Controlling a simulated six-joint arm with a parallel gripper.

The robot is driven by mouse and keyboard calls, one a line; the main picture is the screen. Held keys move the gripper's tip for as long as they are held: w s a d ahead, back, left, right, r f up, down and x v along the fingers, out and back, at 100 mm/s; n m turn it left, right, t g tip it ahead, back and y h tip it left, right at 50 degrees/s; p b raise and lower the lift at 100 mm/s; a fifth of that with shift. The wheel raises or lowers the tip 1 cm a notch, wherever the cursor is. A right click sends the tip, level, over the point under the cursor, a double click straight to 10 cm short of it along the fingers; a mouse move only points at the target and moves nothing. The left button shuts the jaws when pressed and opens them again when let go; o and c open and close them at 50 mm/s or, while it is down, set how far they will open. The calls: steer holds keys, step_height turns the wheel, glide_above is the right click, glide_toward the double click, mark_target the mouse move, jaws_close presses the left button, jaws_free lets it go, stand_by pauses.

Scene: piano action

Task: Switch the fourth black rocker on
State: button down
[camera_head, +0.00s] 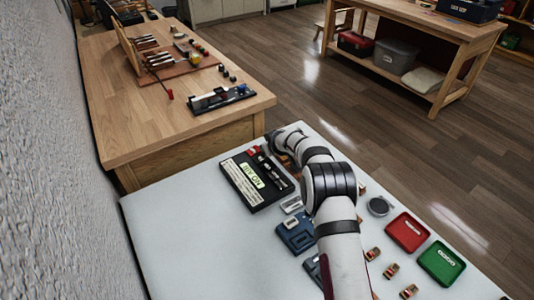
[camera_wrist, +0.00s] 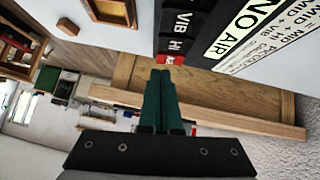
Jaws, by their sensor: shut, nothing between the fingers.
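A black control panel (camera_head: 240,185) lies on the white table, with a pale green "NO AIR" label (camera_head: 251,175) and a row of small rockers (camera_head: 264,164) along its right side, some showing red. Which rocker is the fourth, and how each is set, I cannot tell. The wrist view shows the label (camera_wrist: 252,22) and a black rocker marked "VIB HI" (camera_wrist: 181,30) with a red part (camera_wrist: 174,59) below it. My gripper (camera_wrist: 161,72) has its dark green fingers together and empty. Its tips appear close to the red part; contact is unclear. The arm hides the gripper in the head view.
Blue devices (camera_head: 296,233), a red tray (camera_head: 407,231), a green tray (camera_head: 441,262) and several small parts lie right of and below the panel. A wooden bench (camera_head: 125,90) with tools stands beyond. Bare white tabletop lies at the lower left.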

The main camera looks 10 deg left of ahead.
mark_target(267, 162)
steer(key=shift+w+d+f, duration=0.1)
steer(key=shift+d+f, duration=0.05)
steer(key=shift+f, duration=0.65)
steer(key=shift+d+f, duration=0.1)
steer(key=shift+f, duration=0.65)
steer(key=shift+f, duration=0.3)
steer(key=shift+s+a+r, duration=0.3)
steer(key=shift+s+a, duration=0.15)
steer(key=shift+a, duration=0.05)
